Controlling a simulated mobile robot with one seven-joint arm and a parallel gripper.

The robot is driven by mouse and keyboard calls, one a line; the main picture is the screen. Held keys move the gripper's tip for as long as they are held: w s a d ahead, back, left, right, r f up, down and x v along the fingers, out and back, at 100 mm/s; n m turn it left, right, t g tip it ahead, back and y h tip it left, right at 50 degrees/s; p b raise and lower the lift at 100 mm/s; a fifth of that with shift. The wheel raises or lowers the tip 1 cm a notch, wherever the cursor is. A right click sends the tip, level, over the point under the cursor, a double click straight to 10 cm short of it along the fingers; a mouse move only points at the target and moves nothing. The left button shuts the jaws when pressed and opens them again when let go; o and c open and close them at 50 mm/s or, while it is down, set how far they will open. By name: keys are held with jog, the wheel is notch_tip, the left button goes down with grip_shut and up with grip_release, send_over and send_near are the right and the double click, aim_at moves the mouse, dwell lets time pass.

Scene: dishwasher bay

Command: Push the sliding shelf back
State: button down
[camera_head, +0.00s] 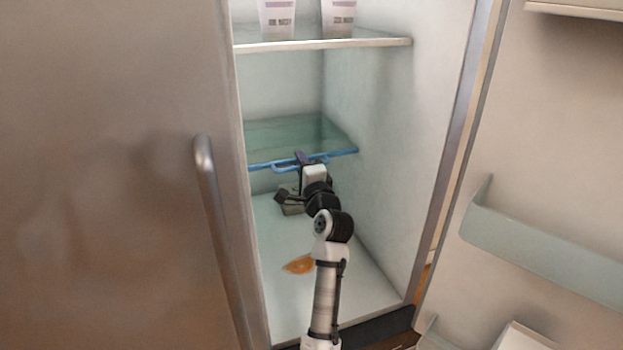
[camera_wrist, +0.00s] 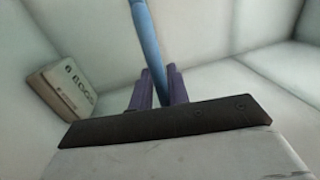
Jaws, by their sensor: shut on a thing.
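The sliding shelf (camera_head: 295,135) is a greenish glass plate inside the open fridge, with a blue front edge and a blue bar handle (camera_head: 285,168). My gripper (camera_head: 303,158) reaches in from the front, at the middle of this handle. In the wrist view the blue handle (camera_wrist: 148,40) runs between the two purple fingers of my gripper (camera_wrist: 160,82), which are shut on it. The shelf's glass is not clearly visible in the wrist view. My wrist hides part of the space below the shelf.
An orange item (camera_head: 299,264) lies on the fridge floor. A small labelled box (camera_wrist: 62,90) stands at left in the wrist view. The open door (camera_head: 545,150) with its bin (camera_head: 540,250) is at right.

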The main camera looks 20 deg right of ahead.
jog(key=w, duration=0.4)
jog(key=shift+w+r, duration=0.15)
jog(key=shift+r, duration=0.25)
jog(key=shift+a+r, duration=0.1)
jog(key=shift+r, duration=0.05)
jog(key=c, duration=1.5)
grip_release()
jog(key=shift+w, duration=0.1)
jog(key=shift+f, duration=0.3)
jog(key=shift+s+f+b, duration=0.1)
jog(key=shift+s+b, duration=0.1)
jog(key=shift+b, duration=0.15)
jog(key=s+f+b, duration=0.2)
jog(key=s+b, duration=0.1)
jog(key=s, duration=1)
jog(key=shift+d+f, duration=0.15)
jog(key=shift+d, duration=0.1)
